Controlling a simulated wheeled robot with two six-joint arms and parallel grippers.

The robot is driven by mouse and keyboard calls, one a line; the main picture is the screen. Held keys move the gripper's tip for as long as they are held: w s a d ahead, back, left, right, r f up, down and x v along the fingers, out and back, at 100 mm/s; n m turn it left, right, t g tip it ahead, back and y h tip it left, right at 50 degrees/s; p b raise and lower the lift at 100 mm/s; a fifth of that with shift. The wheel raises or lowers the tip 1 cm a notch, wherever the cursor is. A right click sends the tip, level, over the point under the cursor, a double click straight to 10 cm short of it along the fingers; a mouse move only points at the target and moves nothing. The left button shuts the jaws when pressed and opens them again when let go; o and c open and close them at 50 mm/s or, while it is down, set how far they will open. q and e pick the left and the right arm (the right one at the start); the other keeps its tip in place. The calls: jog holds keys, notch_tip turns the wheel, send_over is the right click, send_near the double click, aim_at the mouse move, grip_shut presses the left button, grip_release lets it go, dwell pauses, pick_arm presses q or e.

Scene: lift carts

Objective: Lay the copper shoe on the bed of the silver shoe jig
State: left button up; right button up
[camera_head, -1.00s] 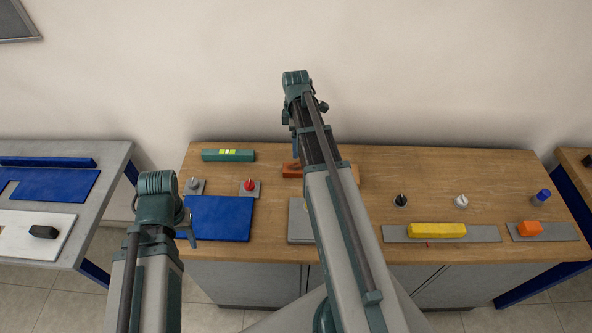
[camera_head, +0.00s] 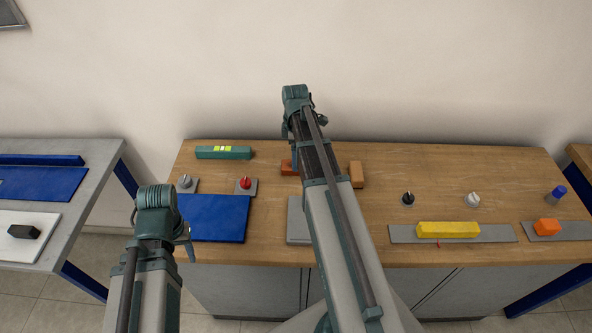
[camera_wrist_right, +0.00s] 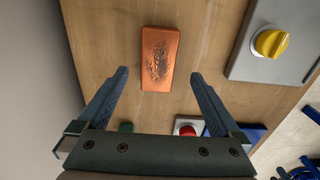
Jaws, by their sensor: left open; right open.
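The copper shoe (camera_wrist_right: 160,58) is a worn copper block lying flat on the wooden bench in the right wrist view. In the head view its left end (camera_head: 287,167) shows beside my right arm, which hides the rest. My right gripper (camera_wrist_right: 160,73) is open above the shoe, its fingers on either side, apart from it. A silver-grey plate (camera_head: 299,220), apparently the silver shoe jig, lies in front, partly hidden by my arm. The right wrist view shows a grey plate (camera_wrist_right: 254,68) with a yellow knob. My left gripper (camera_head: 187,245) is open and empty near the bench's front left.
A blue plate (camera_head: 214,218), a red knob (camera_head: 245,183) and a green bar (camera_head: 223,152) are to the left. A tan-brown block (camera_head: 356,174) stands right of my arm. A yellow bar (camera_head: 448,230) and orange block (camera_head: 546,227) lie on grey strips further right.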

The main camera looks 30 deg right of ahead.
aim_at(286, 164)
jog(key=f+b, duration=0.3)
jog(key=f, duration=0.1)
jog(key=shift+w+d+f+b, duration=0.1)
jog(key=shift+d+f+b, duration=0.15)
jog(key=shift+b, duration=0.15)
jog(key=shift+a+r, duration=0.1)
grip_shut()
